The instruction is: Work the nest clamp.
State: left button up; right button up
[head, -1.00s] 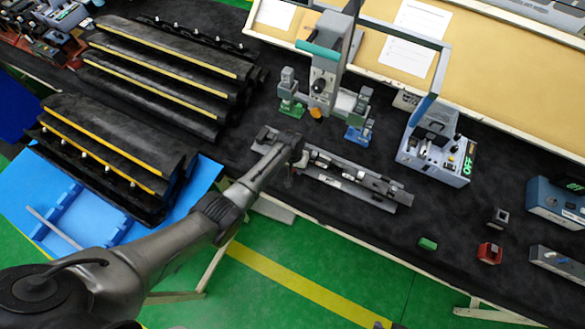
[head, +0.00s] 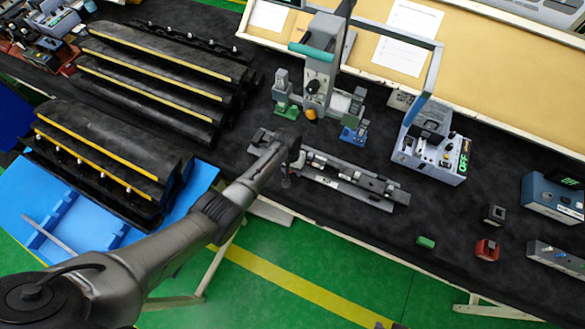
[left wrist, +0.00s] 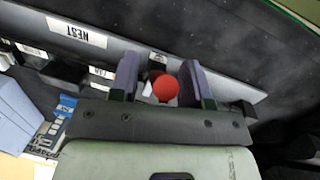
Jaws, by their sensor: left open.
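The nest (head: 350,182) is a long grey metal fixture lying on the black table top near its front edge. It also shows in the left wrist view as a grey rail (left wrist: 215,68) with a white "NEST" label. My left gripper (head: 292,166) is over the left part of the nest. In the left wrist view, my left gripper (left wrist: 160,78) is open, with its two fingers on either side of a red ball knob (left wrist: 165,88). Gaps show between knob and fingers. The rest of the clamp lever is hidden. My right gripper is not in view.
Behind the nest stands a grey press-like station (head: 318,75) with green and blue fixtures. A control box (head: 432,155) showing "OFF" is to its right. A small green block (head: 426,242) and a red one (head: 487,250) lie front right. Black trim racks (head: 150,80) fill the left.

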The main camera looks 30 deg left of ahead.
pick_arm(q)
jog(key=shift+r, duration=0.3)
notch_tip(320, 180, up, 13)
jog(key=a+p, duration=0.1)
jog(key=a, duration=0.1)
jog(key=shift+w, duration=0.25)
dwell(0.5)
